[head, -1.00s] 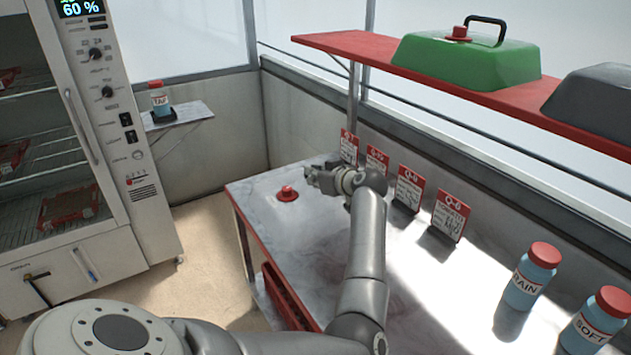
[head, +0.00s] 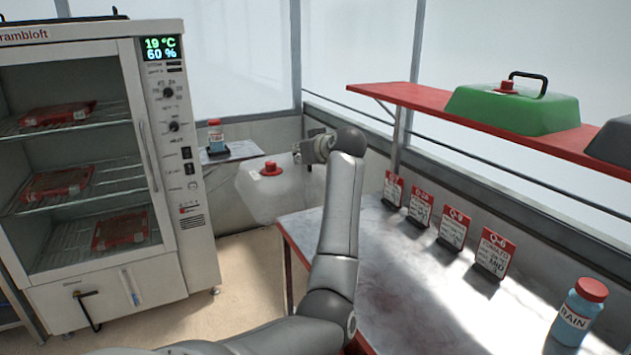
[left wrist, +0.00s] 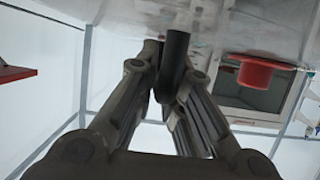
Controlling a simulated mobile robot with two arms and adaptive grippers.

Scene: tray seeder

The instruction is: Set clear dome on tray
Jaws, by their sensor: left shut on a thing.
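The clear dome (head: 268,203), see-through with a red knob on top, hangs in the air off the table's far left end. My left gripper (head: 306,150) is at its right side, shut on its handle. In the left wrist view the fingers (left wrist: 173,85) close on a dark handle (left wrist: 175,55), with the dome's clear wall (left wrist: 215,18) and red knob (left wrist: 258,74) beside it. Red trays stand on the cabinet shelves: upper (head: 58,113), middle (head: 57,184) and lower (head: 120,231). My right gripper is not in view.
The white cabinet (head: 190,245) at left has a glass door, which looks closed. A small wall shelf (head: 236,151) holds a bottle (head: 215,136) behind the dome. The marble table (head: 400,290) carries label cards and a bottle (head: 578,315). A green dome (head: 515,108) sits on the red shelf.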

